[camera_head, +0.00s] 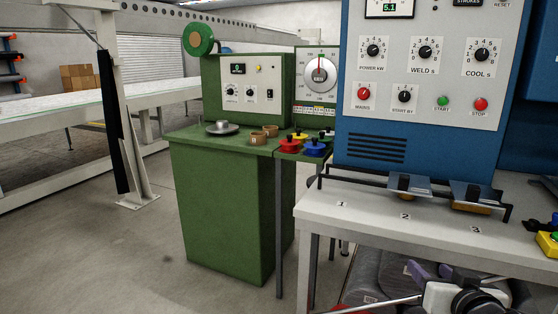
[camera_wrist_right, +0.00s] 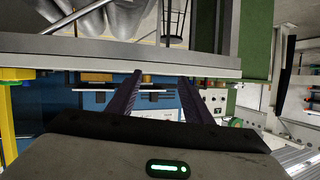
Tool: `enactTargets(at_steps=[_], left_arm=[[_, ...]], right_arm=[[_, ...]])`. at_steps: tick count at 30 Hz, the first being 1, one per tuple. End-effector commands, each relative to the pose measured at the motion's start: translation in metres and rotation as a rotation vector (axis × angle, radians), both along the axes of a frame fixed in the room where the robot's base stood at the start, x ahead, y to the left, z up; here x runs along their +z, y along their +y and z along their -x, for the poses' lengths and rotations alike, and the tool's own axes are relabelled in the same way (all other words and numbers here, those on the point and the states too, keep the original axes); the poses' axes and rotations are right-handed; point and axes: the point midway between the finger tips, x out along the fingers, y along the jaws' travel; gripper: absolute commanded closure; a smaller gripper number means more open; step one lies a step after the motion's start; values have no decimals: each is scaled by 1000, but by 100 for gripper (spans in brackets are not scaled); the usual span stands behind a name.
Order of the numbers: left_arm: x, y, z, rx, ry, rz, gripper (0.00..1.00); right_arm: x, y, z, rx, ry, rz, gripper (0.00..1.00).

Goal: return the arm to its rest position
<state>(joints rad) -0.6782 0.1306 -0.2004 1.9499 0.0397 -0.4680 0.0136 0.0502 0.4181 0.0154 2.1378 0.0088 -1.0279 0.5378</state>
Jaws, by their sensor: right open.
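My right arm shows at the bottom right of the head view, low in front of the white table. Its right gripper (camera_head: 432,271) has dark purple fingers, partly hidden by my wrist. In the right wrist view the two fingers of the right gripper (camera_wrist_right: 160,80) stand well apart with nothing held between them. The table edge crosses that view just beyond the fingertips; I cannot tell the exact gap. My left arm and left gripper are not in view.
The white table (camera_head: 325,219) has numbered places and two clamp-like holders (camera_head: 409,185) before the blue welder panel (camera_head: 420,90). A green cabinet (camera_head: 222,205) stands left of it, with red and blue knobbed pots (camera_head: 315,149) beside. Open floor (camera_head: 100,250) lies at left.

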Motion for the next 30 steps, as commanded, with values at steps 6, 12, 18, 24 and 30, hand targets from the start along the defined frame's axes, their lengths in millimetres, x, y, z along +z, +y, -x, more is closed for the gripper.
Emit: enactTargets(at_steps=[6, 12, 18, 24, 30], left_arm=[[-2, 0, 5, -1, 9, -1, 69], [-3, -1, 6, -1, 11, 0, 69], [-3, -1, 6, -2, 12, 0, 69], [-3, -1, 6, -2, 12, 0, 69], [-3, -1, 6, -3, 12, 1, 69]], right_arm=[[-150, 72, 64, 199, 204, 33, 54], [-249, 136, 154, 355, 335, 30, 54], [-298, 181, 231, 451, 404, 15, 54], [-310, 196, 257, 481, 422, 11, 54], [-310, 196, 257, 482, 422, 10, 54]])
